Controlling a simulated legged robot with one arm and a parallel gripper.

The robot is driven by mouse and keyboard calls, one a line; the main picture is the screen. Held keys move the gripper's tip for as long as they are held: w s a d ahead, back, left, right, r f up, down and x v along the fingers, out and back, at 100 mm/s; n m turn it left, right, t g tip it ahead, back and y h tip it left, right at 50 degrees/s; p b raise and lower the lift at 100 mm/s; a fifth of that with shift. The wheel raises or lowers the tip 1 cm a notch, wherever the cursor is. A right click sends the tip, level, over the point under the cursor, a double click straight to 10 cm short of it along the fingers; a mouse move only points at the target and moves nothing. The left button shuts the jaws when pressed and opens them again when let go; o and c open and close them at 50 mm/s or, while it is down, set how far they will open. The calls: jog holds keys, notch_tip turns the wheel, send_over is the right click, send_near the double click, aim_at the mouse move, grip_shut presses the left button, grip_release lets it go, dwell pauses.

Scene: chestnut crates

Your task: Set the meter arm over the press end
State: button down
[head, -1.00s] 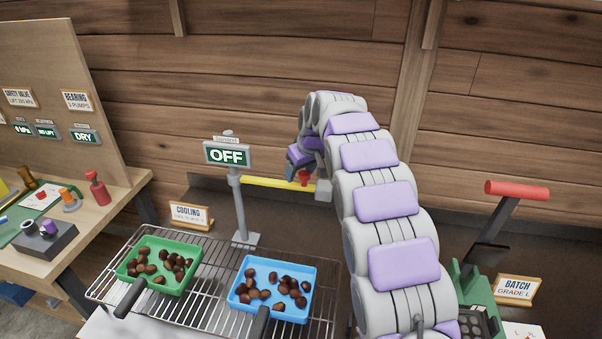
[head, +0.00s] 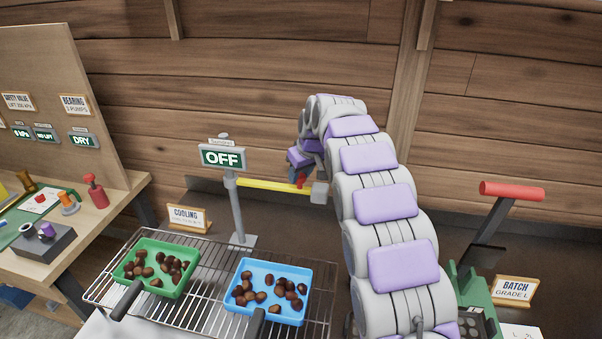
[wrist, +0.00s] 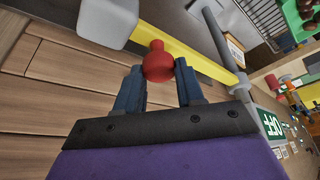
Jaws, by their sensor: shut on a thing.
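The meter arm (head: 268,185) is a yellow bar with a grey block (head: 320,193) at its free end. My gripper (wrist: 159,72) is shut on the red knob (wrist: 158,62) on the bar, one finger each side. In the head view my gripper is partly hidden behind my own arm. The yellow bar (wrist: 190,55) and grey block (wrist: 107,22) also show in the wrist view. The press, with green body (head: 478,292) and red handle (head: 513,191), stands at right, partly hidden by my arm.
A green tray (head: 191,248) and a blue tray (head: 331,270) of chestnuts lie on the wire rack (head: 208,303). A COOLING sign (head: 186,218) stands behind it, and a BATCH sign (head: 515,290) by the press. A workbench (head: 110,213) is at left; a plank wall closes the back.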

jog(key=shift+s, duration=0.15)
jog(key=s+a+m+h+p, duration=0.4)
jog(key=s+a+m, duration=0.6)
jog(key=s, duration=0.5)
jog(key=shift+a+p, duration=1)
jog(key=shift+p, duration=0.15)
jog(key=shift+s, duration=0.1)
jog(key=c, duration=0.7)
grip_release()
jog(key=shift+c, duration=0.2)
jog(key=shift+r, duration=0.1)
